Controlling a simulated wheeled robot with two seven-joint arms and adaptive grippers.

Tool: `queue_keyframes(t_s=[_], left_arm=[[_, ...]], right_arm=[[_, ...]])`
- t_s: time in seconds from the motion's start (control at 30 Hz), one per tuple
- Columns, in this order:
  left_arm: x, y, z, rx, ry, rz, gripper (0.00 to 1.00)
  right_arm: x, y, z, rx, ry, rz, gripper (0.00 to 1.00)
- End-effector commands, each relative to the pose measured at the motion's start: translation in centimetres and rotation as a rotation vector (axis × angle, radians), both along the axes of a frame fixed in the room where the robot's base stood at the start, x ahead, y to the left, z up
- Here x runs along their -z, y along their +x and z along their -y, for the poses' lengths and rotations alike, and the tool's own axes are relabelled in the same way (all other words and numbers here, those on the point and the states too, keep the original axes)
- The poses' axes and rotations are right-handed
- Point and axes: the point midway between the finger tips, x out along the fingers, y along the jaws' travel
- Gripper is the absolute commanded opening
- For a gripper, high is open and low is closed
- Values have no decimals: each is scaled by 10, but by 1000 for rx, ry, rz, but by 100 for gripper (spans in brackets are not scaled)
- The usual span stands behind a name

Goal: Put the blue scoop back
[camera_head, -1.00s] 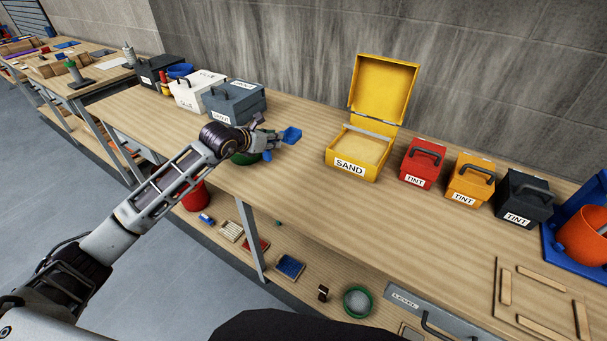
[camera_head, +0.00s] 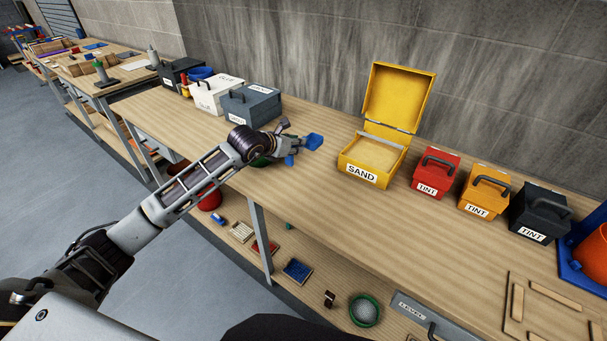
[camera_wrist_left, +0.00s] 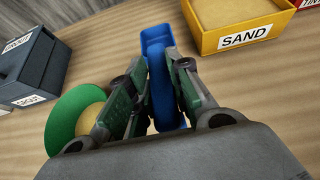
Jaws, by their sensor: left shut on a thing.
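The blue scoop (camera_head: 313,142) is in my left gripper (camera_head: 296,148), held above the bench top. In the left wrist view the fingers (camera_wrist_left: 155,95) close on the blue scoop (camera_wrist_left: 157,42) from both sides, and its head points away from the wrist. The open yellow sand box (camera_head: 374,160) stands to the right of the scoop, its lid up and pale sand inside. The box also shows in the left wrist view (camera_wrist_left: 235,38). My right gripper is not in view.
A green bowl (camera_wrist_left: 75,120) sits beside the gripper, partly hidden. Grey (camera_head: 250,105) and white (camera_head: 213,93) boxes stand to the left. Red (camera_head: 436,175), orange (camera_head: 484,194) and dark (camera_head: 539,212) tint boxes stand to the right. Bare bench lies between scoop and sand box.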

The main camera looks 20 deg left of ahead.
Motion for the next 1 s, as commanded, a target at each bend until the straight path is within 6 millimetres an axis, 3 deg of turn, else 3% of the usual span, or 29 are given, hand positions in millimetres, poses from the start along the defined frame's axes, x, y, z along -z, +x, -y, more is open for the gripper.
queue_keyframes(t_s=[0.17,0.6,1.0], left_arm=[[9,0,0,0,1,-2,0],[59,0,0,0,0,-1,0],[63,0,0,0,0,0,0]], right_arm=[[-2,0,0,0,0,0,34],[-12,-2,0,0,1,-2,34],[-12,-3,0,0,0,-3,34]])
